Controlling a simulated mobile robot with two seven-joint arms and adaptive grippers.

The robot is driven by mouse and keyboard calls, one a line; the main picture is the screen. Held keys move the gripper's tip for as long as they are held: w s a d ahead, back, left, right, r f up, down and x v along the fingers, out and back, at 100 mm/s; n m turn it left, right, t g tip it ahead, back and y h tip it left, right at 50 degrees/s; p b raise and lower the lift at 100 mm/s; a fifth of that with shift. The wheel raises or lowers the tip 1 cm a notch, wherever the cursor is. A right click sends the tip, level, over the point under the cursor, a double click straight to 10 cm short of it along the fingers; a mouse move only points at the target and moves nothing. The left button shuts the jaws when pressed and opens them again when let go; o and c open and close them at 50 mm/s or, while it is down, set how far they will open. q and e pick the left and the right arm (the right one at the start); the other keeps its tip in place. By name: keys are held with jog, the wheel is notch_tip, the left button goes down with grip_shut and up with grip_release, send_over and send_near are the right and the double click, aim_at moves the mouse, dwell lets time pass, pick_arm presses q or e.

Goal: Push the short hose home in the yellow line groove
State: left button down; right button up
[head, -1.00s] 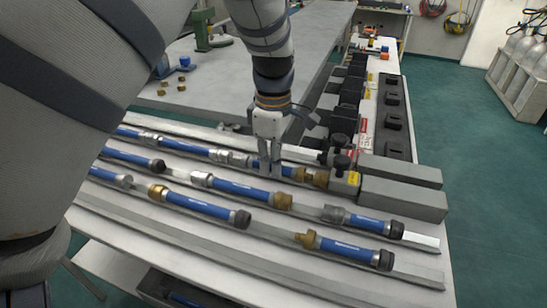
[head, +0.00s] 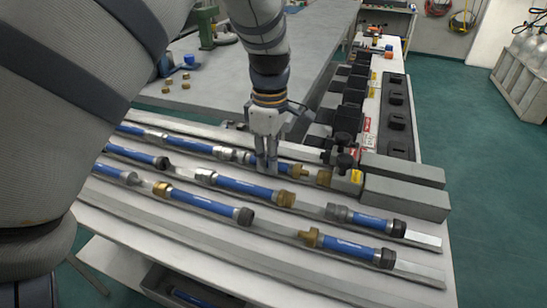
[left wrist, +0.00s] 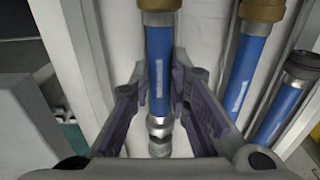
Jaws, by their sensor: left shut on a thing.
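My left gripper (head: 266,166) is shut on a short blue hose (head: 286,166) in the back groove of the sloped panel. The hose has a brass end (head: 299,170) on its right and a silver fitting (head: 243,157) on its left. A second brass fitting (head: 323,177) sits to the right, a small gap away, beside a block with a yellow label (head: 356,177). In the left wrist view the fingers lie either side of the blue hose (left wrist: 158,70), with the silver fitting (left wrist: 158,138) below. I cannot tell how deep the hose sits.
Other blue hoses (head: 240,188) lie in the rows in front, close to the gripper. Grey blocks (head: 403,195) stand to the right, with black-knobbed valves (head: 344,152) beside them. A grey table (head: 300,45) stands behind. The front strip of the panel is bare.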

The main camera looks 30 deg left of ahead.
pick_arm(q)
jog(key=shift+a, duration=0.35)
jog(key=shift+s+a, duration=0.15)
jog(key=shift+a, duration=0.3)
jog(key=c, duration=1.4)
grip_release()
jog(key=shift+c, duration=0.2)
notch_tip(320, 180, up, 12)
